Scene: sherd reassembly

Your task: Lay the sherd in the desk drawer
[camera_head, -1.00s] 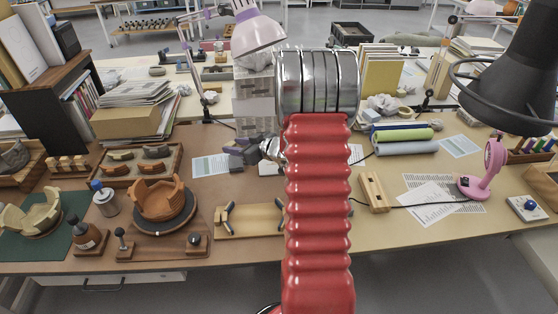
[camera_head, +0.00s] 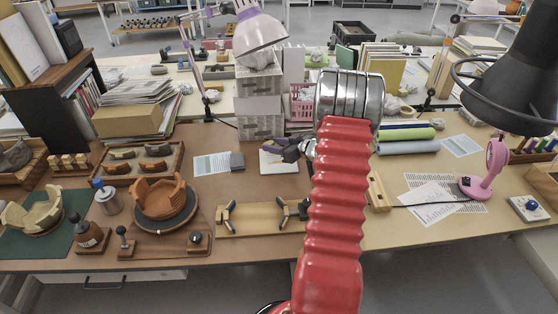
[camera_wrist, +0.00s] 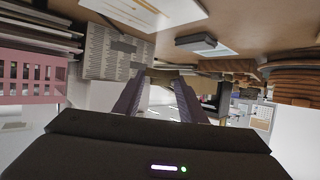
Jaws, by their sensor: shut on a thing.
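My gripper (camera_head: 284,149) is dark grey-purple and hangs over the back middle of the desk, above a white sheet, left of my red arm. In the wrist view its two fingers (camera_wrist: 160,96) point away from the camera with a narrow gap. The desk drawer (camera_head: 145,277) is at the lower left under the desk's front edge, with a dark handle on a pale front. No open interior shows.
An orange broken pot (camera_head: 160,197) sits on a round stand at the left. A wooden board with dark clamps (camera_head: 258,220) lies at the front middle. A tray of sherds (camera_head: 118,170) is at the back left. A pink lamp (camera_head: 494,165) stands right. The desktop between has bare patches.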

